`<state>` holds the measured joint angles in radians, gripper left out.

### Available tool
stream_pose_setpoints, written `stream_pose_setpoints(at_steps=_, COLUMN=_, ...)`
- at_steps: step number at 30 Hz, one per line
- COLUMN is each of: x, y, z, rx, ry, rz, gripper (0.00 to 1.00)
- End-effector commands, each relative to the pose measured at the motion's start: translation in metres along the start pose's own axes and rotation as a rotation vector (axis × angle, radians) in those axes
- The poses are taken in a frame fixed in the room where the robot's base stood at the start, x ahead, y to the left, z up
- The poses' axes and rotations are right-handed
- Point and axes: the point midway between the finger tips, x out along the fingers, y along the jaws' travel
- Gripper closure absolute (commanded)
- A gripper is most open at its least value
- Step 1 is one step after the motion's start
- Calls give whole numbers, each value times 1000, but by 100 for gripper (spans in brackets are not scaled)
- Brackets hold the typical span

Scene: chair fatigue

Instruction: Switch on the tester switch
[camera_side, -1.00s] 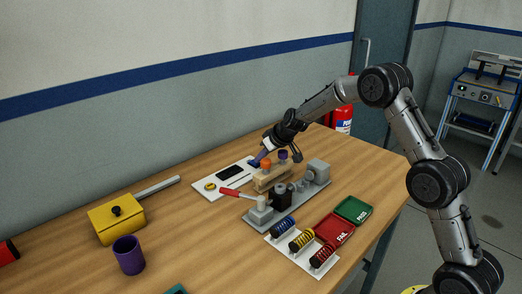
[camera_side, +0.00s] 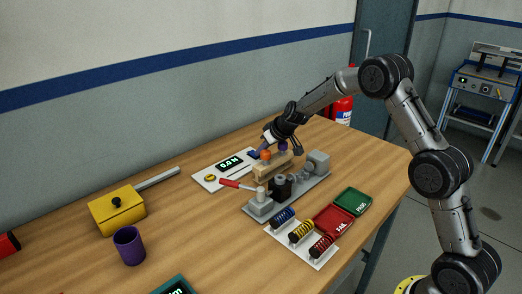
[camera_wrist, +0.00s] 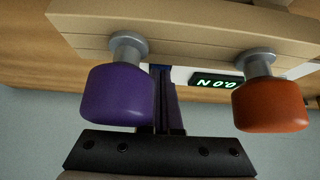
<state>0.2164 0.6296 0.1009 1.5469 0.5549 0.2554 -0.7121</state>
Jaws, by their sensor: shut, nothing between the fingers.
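The tester is a white panel (camera_side: 209,182) on the bench near the wall, with a display (camera_side: 229,163) lit green and reading 0.0 N. The display also shows in the wrist view (camera_wrist: 215,82). A small blue part (camera_side: 253,154) sits at the panel's right end by my fingertips; I cannot tell whether it is the switch. My gripper (camera_side: 258,152) is shut and empty, reaching down behind the wooden rack. In the wrist view, my shut fingers (camera_wrist: 162,85) point between a purple and an orange handle. Contact with the switch is hidden.
The wooden rack (camera_side: 262,174) with orange (camera_side: 265,155) and purple (camera_side: 283,146) handles stands close to my gripper. A grey rig (camera_side: 305,186) with a red lever (camera_side: 234,184) is in front. Springs (camera_side: 302,231) and red (camera_side: 334,220) and green (camera_side: 353,201) trays lie nearer.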

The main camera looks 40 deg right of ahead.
Motion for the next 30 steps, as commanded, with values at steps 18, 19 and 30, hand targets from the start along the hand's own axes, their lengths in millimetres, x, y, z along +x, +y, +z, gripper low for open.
stream_pose_setpoints(at_steps=18, x=-12, y=0, z=-10, rx=-1, ry=7, rz=2, gripper=100)
stream_pose_setpoints(at_steps=19, x=-13, y=0, z=-11, rx=-1, ry=7, rz=2, gripper=100)
stream_pose_setpoints(at_steps=30, x=-71, y=1, z=-23, rx=0, ry=7, rz=3, gripper=100)
